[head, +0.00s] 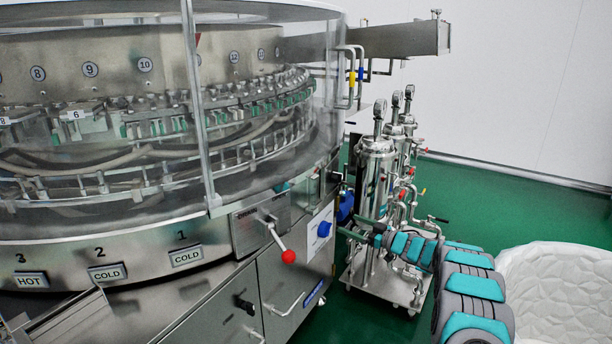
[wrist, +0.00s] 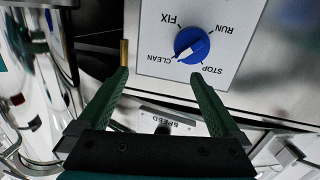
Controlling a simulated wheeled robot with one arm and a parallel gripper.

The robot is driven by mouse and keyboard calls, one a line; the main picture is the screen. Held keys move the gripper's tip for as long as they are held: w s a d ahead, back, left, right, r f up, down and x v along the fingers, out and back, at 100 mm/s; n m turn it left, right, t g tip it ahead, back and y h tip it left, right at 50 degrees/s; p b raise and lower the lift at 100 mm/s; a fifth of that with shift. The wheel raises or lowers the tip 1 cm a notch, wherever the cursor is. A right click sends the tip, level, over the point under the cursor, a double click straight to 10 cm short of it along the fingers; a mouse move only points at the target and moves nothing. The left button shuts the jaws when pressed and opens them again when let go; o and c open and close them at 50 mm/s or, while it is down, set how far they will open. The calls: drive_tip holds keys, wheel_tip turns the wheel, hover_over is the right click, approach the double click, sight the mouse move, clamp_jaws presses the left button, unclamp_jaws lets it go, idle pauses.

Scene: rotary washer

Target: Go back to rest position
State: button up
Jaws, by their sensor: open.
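My gripper (wrist: 158,82) is open in the wrist view, with its two green fingers apart and nothing between them. A blue rotary knob (wrist: 192,45) on a white plate lies just beyond the fingertips, above the right finger. Its white mark appears to point toward CLEAN; FIX, RUN and STOP are also printed around it. In the head view, my arm reaches in from the lower right, and my gripper (head: 362,232) is near the right side of the washer (head: 160,240). The blue knob (head: 324,229) shows there on the washer's corner panel, left of my gripper.
A steel filter cart (head: 375,170) with gauges and pipes stands close behind my gripper. A red-tipped lever (head: 288,256) sticks out from the washer front. A white textured container (head: 560,290) is at the lower right. Green floor (head: 480,205) is clear at the right.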

drive_tip(key=w+d+r+m+t+h, duration=0.1)
drive_tip(key=d+r+m+h, duration=0.1)
drive_tip(key=r+h, duration=0.3)
drive_tip(key=w+d+r+m+t+h, duration=0.2)
drive_tip(key=d+r+h, duration=0.1)
drive_tip(key=r, duration=0.4)
drive_tip(key=s+d+r+m+g+h, duration=0.2)
drive_tip(key=s+r+h, duration=0.1)
drive_tip(key=s, duration=0.3)
drive_tip(key=s+d+r+m+g+h, duration=0.1)
drive_tip(key=s+r+m+h, duration=0.1)
drive_tip(key=s+m+h, duration=0.3)
drive_tip(key=s+a+f+g+y, duration=0.1)
drive_tip(key=s+a+g, duration=0.3)
drive_tip(key=s, duration=1.5)
drive_tip(key=s+a+f+n+g+y, duration=0.1)
drive_tip(key=s+a+f+g, duration=0.2)
drive_tip(key=s, duration=1.7)
drive_tip(key=s+a+f+g+y, duration=0.1)
drive_tip(key=s+a+g, duration=0.6)
drive_tip(key=s, duration=1.3)
drive_tip(key=shift+s+a+f+y, duration=0.25)
drive_tip(key=shift+a+f+y, duration=0.05)
drive_tip(key=shift+a+f, duration=0.6)
